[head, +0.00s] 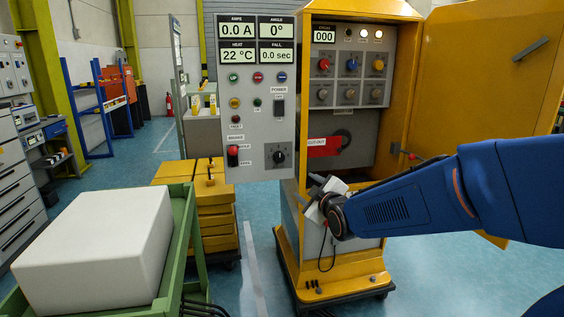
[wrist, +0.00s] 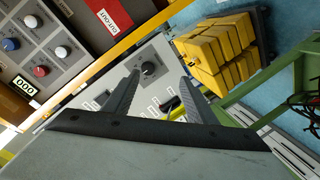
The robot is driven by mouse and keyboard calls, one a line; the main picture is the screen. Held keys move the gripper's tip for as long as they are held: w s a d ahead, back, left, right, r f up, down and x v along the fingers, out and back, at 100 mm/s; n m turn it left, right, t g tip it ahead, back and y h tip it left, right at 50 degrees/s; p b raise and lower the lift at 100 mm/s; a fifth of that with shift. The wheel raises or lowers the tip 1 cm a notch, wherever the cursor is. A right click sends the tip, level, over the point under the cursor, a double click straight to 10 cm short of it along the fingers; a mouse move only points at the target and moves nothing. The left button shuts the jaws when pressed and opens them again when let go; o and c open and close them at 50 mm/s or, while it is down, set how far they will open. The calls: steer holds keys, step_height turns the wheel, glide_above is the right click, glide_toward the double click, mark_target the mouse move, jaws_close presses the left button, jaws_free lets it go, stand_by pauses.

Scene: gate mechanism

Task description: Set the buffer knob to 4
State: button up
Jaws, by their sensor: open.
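A black rotary knob (head: 278,156) sits on a dark square dial plate at the lower right of the grey front panel. Its label and numbers are too small to read, so I cannot confirm that it is the buffer knob or tell its setting. In the wrist view the black knob (wrist: 149,69) shows between my finger tips, beyond them and apart from them. My gripper (wrist: 158,84) is open and empty. In the head view my gripper (head: 322,192) is in front of the cabinet, below and right of the knob.
The yellow cabinet (head: 404,90) stands open, with red, blue and yellow knobs (head: 352,66) and smaller grey ones inside. A red tag (head: 322,147) hangs by its opening. A red switch (head: 232,155) is left of the black knob. Yellow blocks (head: 211,215) and a green cart (head: 180,262) stand left.

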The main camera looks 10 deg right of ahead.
mark_target(281, 158)
steer(key=w+a, duration=0.1)
steer(key=w, duration=0.6)
steer(key=w+a+r+n+t, duration=0.1)
steer(key=w, duration=0.6)
steer(key=w+a+n, duration=0.1)
steer(key=w, duration=0.6)
steer(key=shift+a+r+t+y, duration=0.1)
steer(key=shift+r+t+y, duration=0.15)
steer(key=shift+t+y, duration=0.15)
steer(key=c, duration=1.1)
